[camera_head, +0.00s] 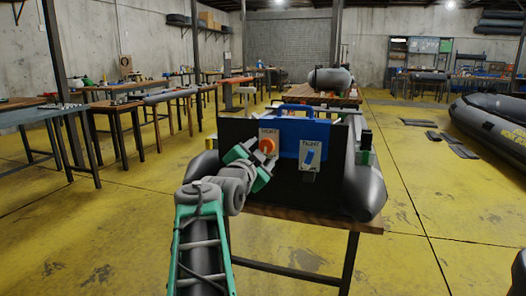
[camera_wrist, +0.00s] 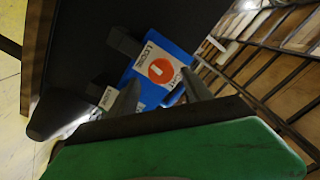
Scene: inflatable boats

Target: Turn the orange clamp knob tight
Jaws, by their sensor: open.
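The orange clamp knob (camera_head: 267,146) is round and sits on a white label plate at the upper middle of the dark boat transom (camera_head: 233,131). In the wrist view the knob (camera_wrist: 160,71) is an orange disc with a pale bar across it, on a white and blue mount. The label lettering is only partly readable; one word looks like LOOSE. My gripper (camera_head: 263,156) is at the knob from the lower left. In the wrist view its two dark fingers stand apart, with the knob between and beyond their tips. I cannot tell whether they touch it.
A second white plate (camera_head: 310,168) marked TIGHT, with a blue part, is right of the knob. The blue clamp bracket (camera_head: 289,128) spans the transom top. Grey boat tubes (camera_head: 365,190) flank it on a wooden table (camera_head: 290,215). Open yellow floor lies left and right.

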